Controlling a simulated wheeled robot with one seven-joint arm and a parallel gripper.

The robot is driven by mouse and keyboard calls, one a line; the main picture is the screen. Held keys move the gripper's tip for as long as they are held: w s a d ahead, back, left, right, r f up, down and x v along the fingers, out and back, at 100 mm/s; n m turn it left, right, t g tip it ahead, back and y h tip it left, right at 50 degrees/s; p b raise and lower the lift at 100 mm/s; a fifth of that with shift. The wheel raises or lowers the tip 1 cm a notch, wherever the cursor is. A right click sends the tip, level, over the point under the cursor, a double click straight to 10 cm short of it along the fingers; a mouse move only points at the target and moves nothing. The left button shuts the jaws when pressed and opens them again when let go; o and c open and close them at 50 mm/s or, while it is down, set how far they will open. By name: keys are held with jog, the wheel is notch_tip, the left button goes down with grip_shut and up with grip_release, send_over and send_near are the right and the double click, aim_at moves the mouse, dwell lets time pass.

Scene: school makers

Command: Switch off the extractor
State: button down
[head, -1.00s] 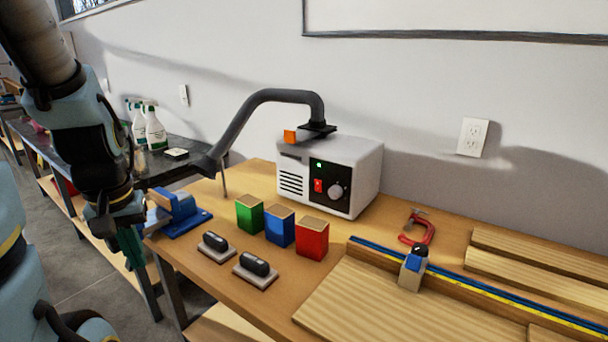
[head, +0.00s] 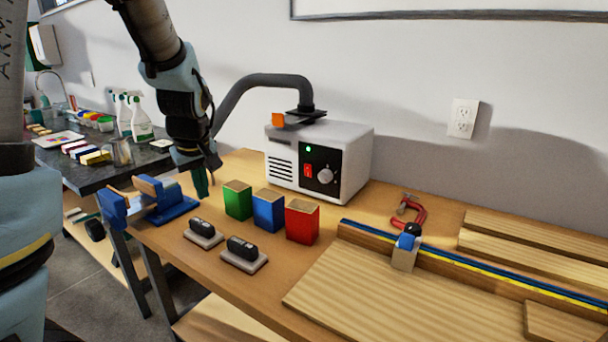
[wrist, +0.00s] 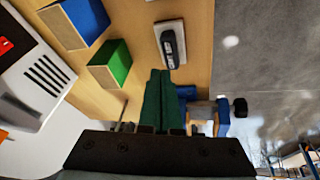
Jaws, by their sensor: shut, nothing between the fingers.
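The extractor is a white box (head: 355,150) on the bench with a dark front panel, a lit green light (head: 308,149), a red switch (head: 308,170) and a round grey knob (head: 325,176). A grey hose arches from its top to the left, behind my arm. My gripper (head: 203,190) has green fingers and is shut and empty, pointing down left of the extractor and the green block. In the wrist view my gripper (wrist: 158,100) shows its fingers together, with the extractor (wrist: 35,80) at the left and the red switch (wrist: 5,45) at the edge.
Green (head: 238,200), blue (head: 268,210) and red (head: 302,221) blocks stand in front of the extractor. Two black-handled pads (head: 244,255) lie nearer. A blue vise (head: 170,203) is at the bench's left end. A red clamp (head: 419,215) and a wooden board (head: 370,300) lie right.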

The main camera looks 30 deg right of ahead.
aim_at(304, 166)
jog(key=d+r+n+t+h+b, duration=0.2)
jog(key=d+r+t+b, duration=0.1)
jog(key=d, duration=2)
jog(key=shift+s+d+r, duration=0.15)
jog(key=shift+d+r, duration=0.1)
jog(key=shift+r, duration=0.3)
jog(key=shift+w+d+f+p, duration=0.4)
jog(key=shift+w+d+f, duration=0.55)
jog(key=shift+w+f, duration=0.35)
jog(key=shift+w+d+f+p, duration=0.4)
jog(key=shift+w+d+f, duration=0.6)
jog(key=shift+w+f, duration=0.2)
jog(key=shift+w+d+f+p, duration=0.4)
jog(key=shift+w+d+f, duration=0.55)
jog(key=shift+w+f, duration=0.35)
jog(key=shift+w+r, duration=0.1)
